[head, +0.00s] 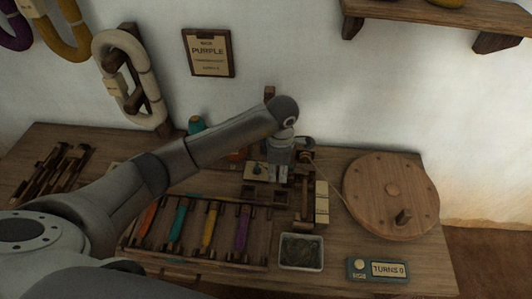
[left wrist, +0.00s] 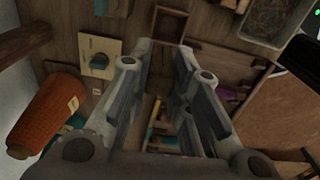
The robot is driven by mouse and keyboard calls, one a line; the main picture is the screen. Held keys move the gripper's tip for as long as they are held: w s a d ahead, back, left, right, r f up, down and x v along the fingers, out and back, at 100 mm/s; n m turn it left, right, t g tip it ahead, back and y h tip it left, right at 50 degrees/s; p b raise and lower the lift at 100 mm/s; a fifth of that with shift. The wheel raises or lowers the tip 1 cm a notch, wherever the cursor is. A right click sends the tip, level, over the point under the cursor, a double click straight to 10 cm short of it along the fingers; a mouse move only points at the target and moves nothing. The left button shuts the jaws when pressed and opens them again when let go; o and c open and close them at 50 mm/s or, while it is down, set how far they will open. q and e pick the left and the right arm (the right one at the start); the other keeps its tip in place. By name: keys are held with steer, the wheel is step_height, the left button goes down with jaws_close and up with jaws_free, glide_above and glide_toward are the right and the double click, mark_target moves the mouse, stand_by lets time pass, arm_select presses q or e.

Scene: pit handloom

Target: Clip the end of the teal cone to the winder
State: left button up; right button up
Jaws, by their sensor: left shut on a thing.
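The teal cone (head: 196,125) stands at the back of the bench, mostly hidden behind my left arm. The winder's round wooden wheel (head: 370,185) is at the right, with a dark crank knob. A thin cord runs from it to the winder's small wooden post (head: 306,157). My left gripper (head: 279,176) points down just left of that post. My right gripper is out of view.
An orange cone (left wrist: 45,115) lies near the left finger in the wrist view. A rack of colored bobbins (head: 195,255) sits at the front. A tray (head: 301,266) and a counter reading TURNS 0 (head: 377,270) stand right of it. Skeins hang on the wall.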

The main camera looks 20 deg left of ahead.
arm_select(q)
steer(key=f+b, duration=0.1)
steer(key=f, duration=0.1)
steer(key=d+f+b, duration=0.1)
steer(key=f+b, duration=0.1)
steer(key=f, duration=0.1)
steer(key=f+b, duration=0.2)
steer(key=shift+s+d+f, duration=0.2)
steer(key=shift+s+f, duration=0.1)
steer(key=shift+f+b, duration=0.8)
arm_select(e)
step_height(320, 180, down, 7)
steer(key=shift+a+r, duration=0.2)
arm_select(q)
steer(key=o, duration=0.8)
steer(key=shift+o, duration=0.2)
steer(key=shift+o, duration=0.4)
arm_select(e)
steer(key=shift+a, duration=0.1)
